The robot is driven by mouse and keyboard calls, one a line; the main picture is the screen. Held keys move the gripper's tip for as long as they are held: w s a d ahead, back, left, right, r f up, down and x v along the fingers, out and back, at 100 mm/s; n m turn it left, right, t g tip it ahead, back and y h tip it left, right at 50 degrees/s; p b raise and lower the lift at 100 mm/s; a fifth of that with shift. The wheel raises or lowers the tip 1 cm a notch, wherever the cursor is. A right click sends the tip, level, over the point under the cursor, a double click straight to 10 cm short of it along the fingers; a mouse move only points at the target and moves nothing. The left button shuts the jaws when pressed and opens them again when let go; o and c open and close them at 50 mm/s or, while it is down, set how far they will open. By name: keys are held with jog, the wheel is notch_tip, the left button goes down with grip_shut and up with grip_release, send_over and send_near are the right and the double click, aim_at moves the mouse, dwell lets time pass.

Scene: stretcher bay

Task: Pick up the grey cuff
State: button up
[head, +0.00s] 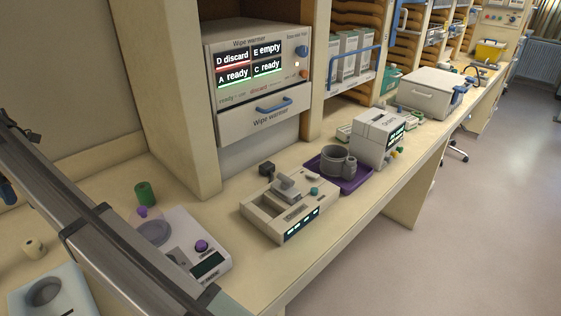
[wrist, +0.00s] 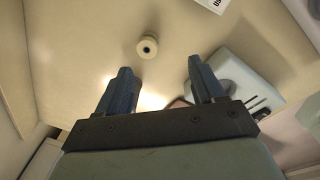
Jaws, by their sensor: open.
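The grey cuff appears to be the rolled grey thing (head: 337,161) in the head view, with a smaller grey cylinder at its right side. It sits on a purple tray (head: 312,163) on the bench, right of the middle. My gripper (wrist: 159,66) shows in the wrist view with its two dark fingers apart and nothing between them. It points at a cream surface with a small cream spool (wrist: 148,46) just beyond the fingertips. The cuff cannot be made out in the wrist view. I cannot make out my gripper's fingers in the head view.
A beige device (head: 290,205) stands left of the tray, and a white box-shaped device (head: 378,137) close to its right. A scale-like device (head: 181,245) and a green cylinder (head: 144,193) are farther left. The wipe warmer (head: 258,85) stands behind. The bench's front edge (head: 345,233) is near.

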jog(key=w+d+r+n+y, duration=0.2)
jog(key=d+r, duration=0.4)
jog(key=d, duration=0.5)
jog(key=w+d+r+n+y, duration=0.1)
jog(key=d+r+n+y, duration=0.1)
jog(key=d+r, duration=0.65)
jog(key=w+d+r+n+y, duration=0.2)
jog(key=d+r, duration=0.2)
jog(key=d, duration=0.9)
jog(key=w+d+f+m+h, duration=0.2)
jog(key=w+d+f+m, duration=0.25)
jog(key=w+d, duration=0.75)
jog(key=m+h, duration=0.5)
jog(key=m, duration=0.5)
send_over(350, 165)
jog(key=w, duration=0.2)
notch_tip(350, 165, down, 14)
jog(key=f, duration=1.4)
jog(key=shift+d, duration=0.3)
jog(key=shift+r, duration=0.1)
jog(key=c, duration=1)
jog(key=shift+r, duration=0.1)
jog(key=shift+c, duration=0.2)
